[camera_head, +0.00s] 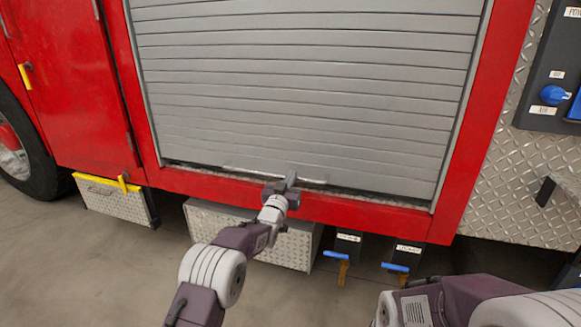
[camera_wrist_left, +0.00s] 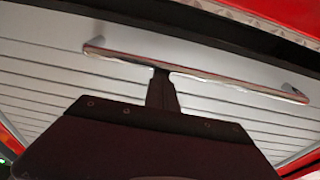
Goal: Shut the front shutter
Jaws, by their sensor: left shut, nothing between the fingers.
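The front shutter (camera_head: 300,95) is a grey slatted roller door in a red frame, drawn down almost to the sill, with a thin dark gap along its bottom edge. A slim metal bar handle (camera_head: 313,181) runs along its lower part. The handle also shows in the left wrist view (camera_wrist_left: 225,81), with the slats behind it. My left gripper (camera_head: 290,179) is shut and empty, its fingertips at the middle of the handle. In the left wrist view the fingers (camera_wrist_left: 162,88) reach the bar; I cannot tell whether they touch it. My right gripper is not in view.
The red sill (camera_head: 370,211) runs below the shutter. A diamond-plate box (camera_head: 290,247) and blue-handled levers (camera_head: 337,255) (camera_head: 395,267) sit under it. A panel with a blue knob (camera_head: 556,95) is at right. A yellow-edged step box (camera_head: 115,200) is at left. The floor in front is clear.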

